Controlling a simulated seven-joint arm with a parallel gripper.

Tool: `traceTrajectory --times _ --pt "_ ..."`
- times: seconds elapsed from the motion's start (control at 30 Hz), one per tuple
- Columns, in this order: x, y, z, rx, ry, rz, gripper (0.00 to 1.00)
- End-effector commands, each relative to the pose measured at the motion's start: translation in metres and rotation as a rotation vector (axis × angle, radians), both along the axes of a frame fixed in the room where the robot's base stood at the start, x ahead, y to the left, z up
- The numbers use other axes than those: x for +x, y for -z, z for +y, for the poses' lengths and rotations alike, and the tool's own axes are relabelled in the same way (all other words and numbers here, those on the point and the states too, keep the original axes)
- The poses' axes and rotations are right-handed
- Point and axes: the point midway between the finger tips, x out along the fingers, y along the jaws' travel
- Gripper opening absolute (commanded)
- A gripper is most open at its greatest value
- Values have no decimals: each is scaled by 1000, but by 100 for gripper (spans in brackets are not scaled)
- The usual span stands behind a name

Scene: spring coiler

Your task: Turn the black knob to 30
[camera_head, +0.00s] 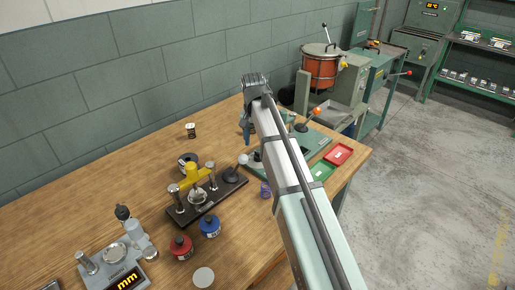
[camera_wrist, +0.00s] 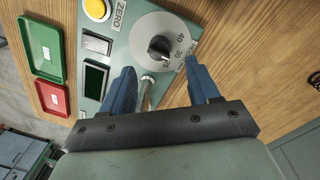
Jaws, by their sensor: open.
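The black knob (camera_wrist: 160,46) sits on a round light-grey dial with printed numbers, of which 40 and 30 can be read, on a teal panel (camera_wrist: 119,50). Which number the knob points at is too small to tell. My gripper (camera_wrist: 160,65) is open, its two blue fingers standing apart on either side of the near part of the dial. I see no contact with the knob. In the head view my gripper (camera_head: 247,124) is over the teal machine (camera_head: 315,143), and my arm hides the knob.
On the panel are a yellow button (camera_wrist: 96,9) by a ZERO label and a dark display (camera_wrist: 94,82). A green tray (camera_head: 322,170) and a red tray (camera_head: 339,153) lie beside the machine. A lever with an orange ball (camera_head: 316,111) rises near my arm.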

Motion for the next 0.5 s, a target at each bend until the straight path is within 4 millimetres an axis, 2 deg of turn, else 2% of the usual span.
traceTrajectory --times 0.03,0.2,0.5 --pt "2 -11 1 0 0 -3 61" --pt "2 -40 3 0 0 -3 61" --pt "2 -73 5 0 0 0 61"
